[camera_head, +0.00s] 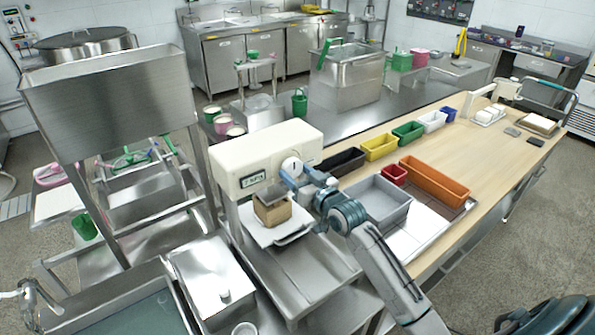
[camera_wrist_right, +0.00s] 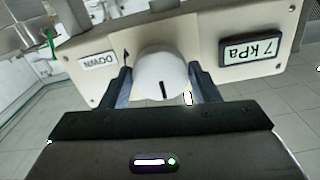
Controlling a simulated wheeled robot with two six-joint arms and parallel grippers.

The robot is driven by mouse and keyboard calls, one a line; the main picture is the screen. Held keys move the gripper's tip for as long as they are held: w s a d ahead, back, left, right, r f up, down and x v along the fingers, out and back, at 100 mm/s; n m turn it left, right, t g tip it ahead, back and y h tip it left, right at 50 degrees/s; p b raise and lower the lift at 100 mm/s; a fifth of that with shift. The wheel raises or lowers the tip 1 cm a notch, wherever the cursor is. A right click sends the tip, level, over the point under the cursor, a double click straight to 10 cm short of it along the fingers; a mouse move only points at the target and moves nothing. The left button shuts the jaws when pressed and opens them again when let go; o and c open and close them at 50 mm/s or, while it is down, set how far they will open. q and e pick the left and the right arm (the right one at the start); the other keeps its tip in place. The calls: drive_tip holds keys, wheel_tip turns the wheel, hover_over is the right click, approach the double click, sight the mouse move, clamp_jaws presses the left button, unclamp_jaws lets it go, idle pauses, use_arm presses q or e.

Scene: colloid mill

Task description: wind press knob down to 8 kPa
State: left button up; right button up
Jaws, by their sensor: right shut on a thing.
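The cream press head (camera_head: 268,155) stands left of centre in the head view. Its round white knob (camera_head: 291,166) is on the front face, and it also fills the middle of the wrist view (camera_wrist_right: 160,72) with a dark mark at its lower edge. The display (camera_wrist_right: 250,49) reads 7 kPa. A DOWN label (camera_wrist_right: 98,61) and a small black arrow sit on the knob's other side. My right gripper (camera_wrist_right: 161,88) is shut on the knob, one finger on each side; it also shows in the head view (camera_head: 292,178). My left gripper is out of view.
A brown box (camera_head: 271,208) sits on a white plate under the press head. A grey bin (camera_head: 376,202), a black bin (camera_head: 340,163) and several coloured bins stand to the right on the wooden table (camera_head: 490,160). A steel hopper (camera_head: 110,95) stands to the left.

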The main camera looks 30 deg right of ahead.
drive_tip(key=shift+m, duration=0.3)
drive_tip(key=o, duration=1)
drive_tip(key=shift+s+d+b, duration=0.25)
drive_tip(key=shift+s+b, duration=0.05)
drive_tip(key=shift+s, duration=1.5)
drive_tip(key=shift+s+d+b, duration=0.2)
drive_tip(key=shift+s+b, duration=0.15)
drive_tip(key=shift+s, duration=1.4)
drive_tip(key=shift+s+d+b, duration=0.25)
drive_tip(key=shift+s+b, duration=0.05)
drive_tip(key=shift+s, duration=1.5)
